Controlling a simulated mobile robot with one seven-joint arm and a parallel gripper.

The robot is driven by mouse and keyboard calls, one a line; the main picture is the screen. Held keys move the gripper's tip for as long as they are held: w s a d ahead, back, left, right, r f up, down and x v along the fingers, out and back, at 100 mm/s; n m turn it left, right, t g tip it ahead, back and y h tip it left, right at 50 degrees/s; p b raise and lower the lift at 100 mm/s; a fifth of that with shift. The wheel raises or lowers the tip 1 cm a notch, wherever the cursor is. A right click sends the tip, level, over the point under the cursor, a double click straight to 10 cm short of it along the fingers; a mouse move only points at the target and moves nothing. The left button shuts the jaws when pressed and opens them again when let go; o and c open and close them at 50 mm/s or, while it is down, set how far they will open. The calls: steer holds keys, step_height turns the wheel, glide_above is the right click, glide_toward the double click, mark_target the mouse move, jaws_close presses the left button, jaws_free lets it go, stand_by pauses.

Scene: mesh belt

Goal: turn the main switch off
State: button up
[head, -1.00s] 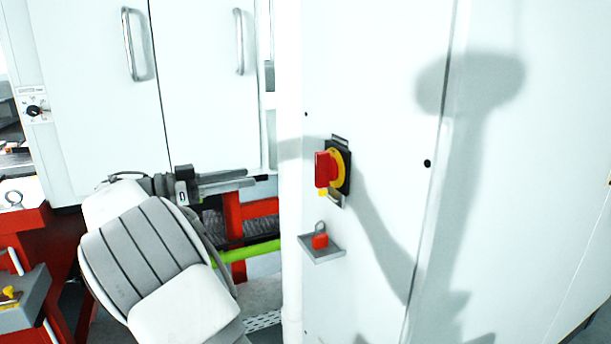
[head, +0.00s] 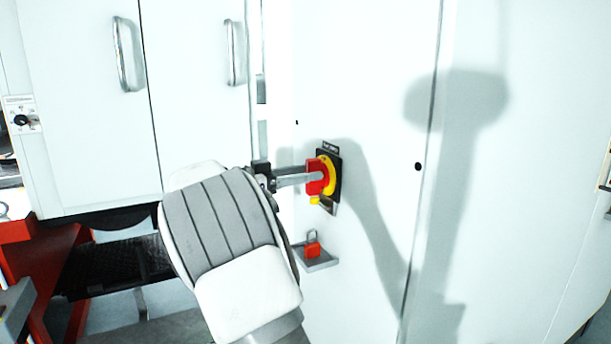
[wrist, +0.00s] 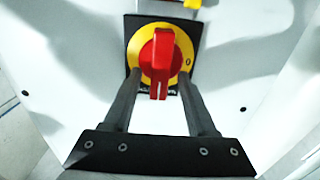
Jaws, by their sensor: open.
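The main switch is a red handle (wrist: 158,60) on a yellow disc with a black backing plate (wrist: 133,30), fixed to the white cabinet. In the wrist view the handle points along the picture's vertical, and a "0" mark shows at the disc's right. My gripper (wrist: 160,75) is open, with one finger on each side of the handle's lower part. I cannot tell whether either finger touches it. In the head view, the red handle (head: 315,177) shows with my gripper (head: 312,178) reaching it from the left; the finger hides part of the handle.
A red padlock (head: 312,245) stands on a small grey shelf (head: 318,262) below the switch. White cabinet doors with metal handles (head: 124,55) are at left. A red frame (head: 45,265) is at lower left. The panel right of the switch is clear.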

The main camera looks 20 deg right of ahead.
steer(key=shift+d, duration=0.2)
jaws_close()
steer(key=shift+n, duration=0.4)
steer(key=shift+w+f+n+p, duration=0.2)
steer(key=shift+n+p, duration=1.7)
steer(key=shift+n, duration=0.95)
steer(key=shift+w+f+n+p, duration=0.25)
steer(key=shift+n+p, duration=1.65)
steer(key=shift+n, duration=1)
steer(key=shift+w+f+n+p, duration=0.2)
steer(key=shift+n+p, duration=1.7)
steer(key=shift+n, duration=0.95)
